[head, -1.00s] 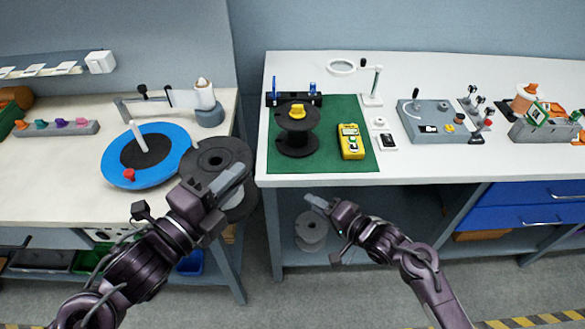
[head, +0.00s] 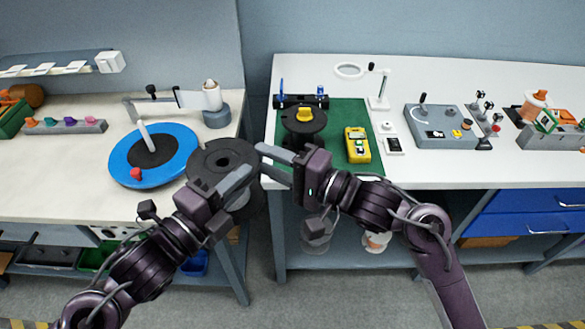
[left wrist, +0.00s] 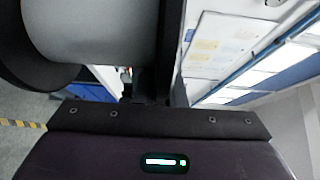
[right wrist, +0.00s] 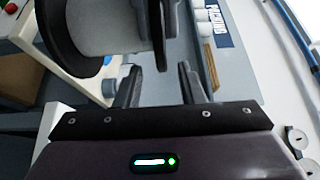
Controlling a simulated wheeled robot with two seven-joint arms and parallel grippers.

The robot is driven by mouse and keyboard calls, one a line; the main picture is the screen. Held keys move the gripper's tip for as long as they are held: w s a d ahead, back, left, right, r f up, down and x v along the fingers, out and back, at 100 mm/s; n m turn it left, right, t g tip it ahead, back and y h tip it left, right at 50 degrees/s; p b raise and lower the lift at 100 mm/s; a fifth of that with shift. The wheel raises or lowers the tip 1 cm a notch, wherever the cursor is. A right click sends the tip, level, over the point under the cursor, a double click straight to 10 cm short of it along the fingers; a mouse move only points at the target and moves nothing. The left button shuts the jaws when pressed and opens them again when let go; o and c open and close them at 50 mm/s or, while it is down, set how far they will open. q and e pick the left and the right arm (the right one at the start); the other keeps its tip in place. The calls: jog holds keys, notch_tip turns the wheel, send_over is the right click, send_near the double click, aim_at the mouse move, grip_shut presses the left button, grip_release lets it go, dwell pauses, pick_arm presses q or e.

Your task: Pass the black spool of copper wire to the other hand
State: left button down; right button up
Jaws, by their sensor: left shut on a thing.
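A black-flanged spool (head: 222,160) with a grey winding is held by my left gripper (head: 240,178), up in front of the gap between the two tables. No copper colour shows on its winding. The spool also fills the upper left of the left wrist view (left wrist: 95,28) and the right wrist view (right wrist: 95,25). My left gripper is shut on it, its fingers partly hidden. My right gripper (head: 268,163) is close to the spool's right side. Its two fingers stand apart in the right wrist view (right wrist: 157,85), with the spool just beyond them; contact cannot be told.
Another black spool (head: 304,128) with a yellow knob stands on the green mat (head: 345,115) beside a yellow meter (head: 357,146). A blue turntable (head: 120,160) is on the left table. A grey control box (head: 440,128) is farther right.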

aim_at(244, 150)
pick_arm(q)
jog(key=shift+r, duration=0.1)
pick_arm(e)
jog(key=x, duration=0.6)
jog(key=shift+w+a, duration=0.2)
jog(key=shift+a, duration=0.1)
grip_shut()
pick_arm(q)
jog(key=shift+r, duration=0.1)
jog(key=c, duration=1.4)
grip_release()
jog(key=shift+c, duration=0.2)
pick_arm(e)
jog(key=shift+r, duration=0.1)
pick_arm(q)
jog(key=shift+f, duration=0.2)
